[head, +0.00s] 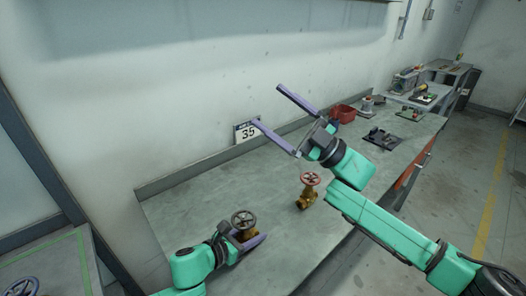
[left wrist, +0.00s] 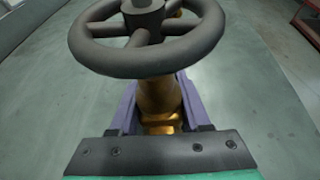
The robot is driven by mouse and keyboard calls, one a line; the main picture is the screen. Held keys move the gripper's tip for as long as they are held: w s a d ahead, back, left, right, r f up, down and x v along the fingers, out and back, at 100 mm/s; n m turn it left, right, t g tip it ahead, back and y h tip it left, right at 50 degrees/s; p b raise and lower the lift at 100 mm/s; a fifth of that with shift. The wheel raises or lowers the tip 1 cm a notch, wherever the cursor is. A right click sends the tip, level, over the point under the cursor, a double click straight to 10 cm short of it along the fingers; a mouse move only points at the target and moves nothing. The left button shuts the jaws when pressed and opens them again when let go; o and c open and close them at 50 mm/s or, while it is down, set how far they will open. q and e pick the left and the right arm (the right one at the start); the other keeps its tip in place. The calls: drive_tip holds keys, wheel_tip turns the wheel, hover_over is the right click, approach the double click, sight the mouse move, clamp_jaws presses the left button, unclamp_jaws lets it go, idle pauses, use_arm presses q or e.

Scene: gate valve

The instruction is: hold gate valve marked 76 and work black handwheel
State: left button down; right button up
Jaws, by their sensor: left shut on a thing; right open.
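A brass gate valve with a black handwheel (head: 243,219) stands upright on the grey bench at its near left. My left gripper (head: 247,239) is shut on its brass body, below the wheel. The left wrist view shows the black handwheel (left wrist: 147,44) close up and the brass body (left wrist: 160,102) between the purple fingers. No number 76 is readable on it. My right gripper (head: 289,123) is open and empty, raised above the back of the bench, up and right of the valve. A second brass valve with a red handwheel (head: 310,179) stands to the right.
The grey bench (head: 290,235) is clear around both valves. A sign reading 35 (head: 247,131) stands against the wall. A red bin (head: 343,113) and a dark tray with parts (head: 381,138) sit farther along. Another handwheel (head: 22,288) shows at the lower left corner.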

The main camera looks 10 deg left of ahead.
wheel_tip(320, 180, down, 15)
drive_tip(key=s+m+g+h, duration=0.2)
drive_tip(key=s+m+h, duration=0.1)
drive_tip(key=m+g+h, duration=0.2)
drive_tip(key=m+h, duration=0.1)
drive_tip(key=m, duration=0.1)
approach(246, 218)
drive_tip(key=a, duration=1)
drive_tip(key=shift+s+f, duration=0.15)
drive_tip(key=shift+f, duration=0.15)
drive_tip(key=shift+t, duration=0.3)
drive_tip(key=c, duration=1.2)
